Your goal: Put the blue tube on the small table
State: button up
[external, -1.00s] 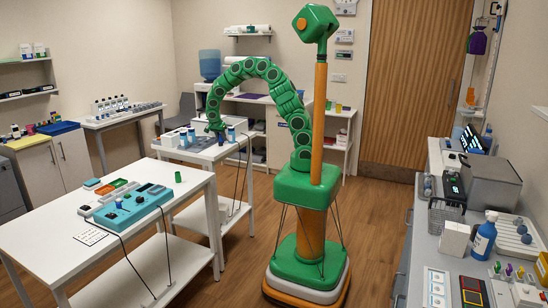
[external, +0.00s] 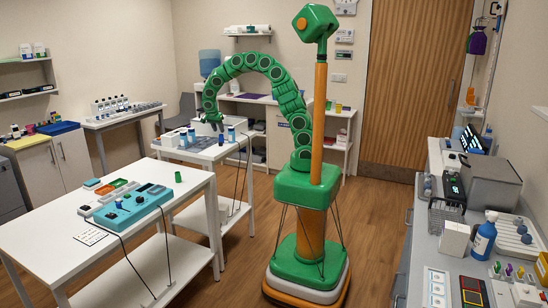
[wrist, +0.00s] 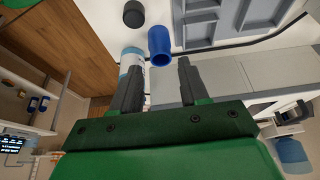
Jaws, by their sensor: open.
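A blue tube (wrist: 160,45) stands out in the wrist view, on or over a white surface, just beyond the fingertips. In the external view a small blue shape (external: 221,139), which looks like this tube, is near my gripper (external: 215,124). My gripper (wrist: 158,65) is open, with its two dark fingers apart and nothing visibly held between them. A white bottle with a blue label (wrist: 131,62) is close beside the tube, partly behind the left finger. A white table (external: 211,153) is under my gripper; I cannot tell whether it is the small table.
A dark round cap (wrist: 134,14) and a grey tray (wrist: 235,18) lie near the tube. A larger white table (external: 50,235) with a teal device (external: 135,207) stands in front. A grey counter (external: 405,250) runs along the right.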

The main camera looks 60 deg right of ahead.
jog(key=v, duration=0.5)
jog(key=s+a+r+n+g+y, duration=0.1)
jog(key=s+r+n, duration=0.35)
jog(key=s, duration=0.65)
jog(key=s+a+r+n+y, duration=0.1)
jog(key=s+r+n, duration=0.35)
jog(key=s, duration=0.75)
jog(key=s+a+f+n+y, duration=0.1)
jog(key=s+n, duration=0.3)
jog(key=s, duration=0.5)
jog(key=s+a+f+n+y, duration=0.1)
jog(key=s+n, duration=0.3)
jog(key=s, duration=0.6)
jog(key=shift+s+a+f+n+g, duration=0.2)
jog(key=shift+a+f+n+g, duration=0.15)
jog(key=shift+n+g, duration=0.05)
